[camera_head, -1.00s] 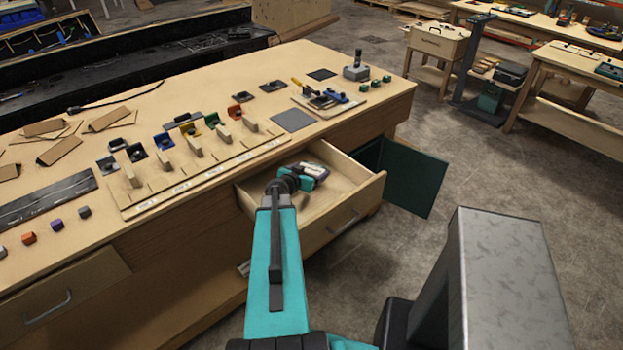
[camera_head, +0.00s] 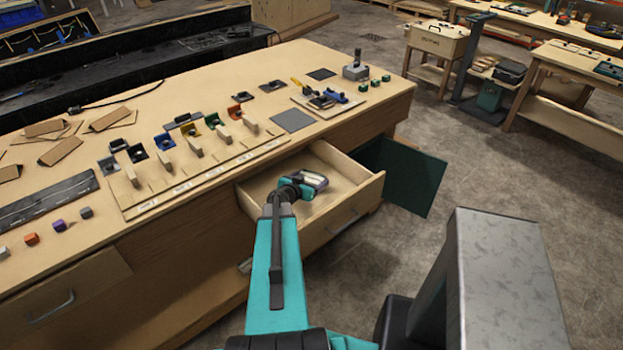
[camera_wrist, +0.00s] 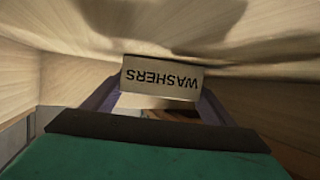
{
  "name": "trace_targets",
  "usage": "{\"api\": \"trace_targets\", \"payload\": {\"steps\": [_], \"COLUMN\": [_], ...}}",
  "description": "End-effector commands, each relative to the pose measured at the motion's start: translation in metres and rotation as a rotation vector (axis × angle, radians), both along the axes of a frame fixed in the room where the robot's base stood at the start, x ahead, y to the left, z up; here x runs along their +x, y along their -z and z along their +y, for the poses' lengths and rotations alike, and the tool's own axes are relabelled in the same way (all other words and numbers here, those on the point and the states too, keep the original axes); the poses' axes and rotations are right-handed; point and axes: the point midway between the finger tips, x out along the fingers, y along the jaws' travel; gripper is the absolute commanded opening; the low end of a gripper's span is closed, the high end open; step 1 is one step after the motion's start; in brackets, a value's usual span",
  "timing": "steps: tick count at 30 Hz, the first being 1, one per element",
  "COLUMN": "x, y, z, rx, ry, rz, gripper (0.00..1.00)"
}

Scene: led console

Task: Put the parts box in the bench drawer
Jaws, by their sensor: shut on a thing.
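The bench drawer (camera_head: 331,220) is pulled open at the front of the bench, with its pale wooden inside showing. My gripper (camera_head: 313,183) is over and partly inside the drawer opening, and my teal wrist covers part of it. In the wrist view my gripper (camera_wrist: 158,95) is shut on a pale box marked WASHERS (camera_wrist: 160,78), held between the two fingers. The drawer's pale walls surround the box in that view. I cannot tell whether the box touches the drawer floor. In the head view the box is mostly hidden by my gripper.
The bench top (camera_head: 300,65) carries coloured holders, wooden dividers and small blocks. A dark green cabinet door (camera_head: 402,175) stands open just right of the drawer. A closed drawer (camera_head: 62,290) is at the left. Bare floor (camera_head: 420,235) lies to the right.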

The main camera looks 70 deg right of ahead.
Motion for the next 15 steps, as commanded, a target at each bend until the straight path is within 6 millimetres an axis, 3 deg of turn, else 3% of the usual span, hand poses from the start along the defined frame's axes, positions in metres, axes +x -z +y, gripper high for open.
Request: {"api": "trace_targets", "payload": {"steps": [13, 14, 15], "x": [0.0004, 0.0005, 0.0005], "y": [0.0032, 0.0024, 0.0023], "z": [0.0001, 0.0001, 0.0000], "rx": [-0.001, 0.000, 0.000], "ry": [0.000, 0.000, 0.000], "rz": [0.000, 0.000, 0.000], "gripper": [0.52, 0.83, 0.90]}}
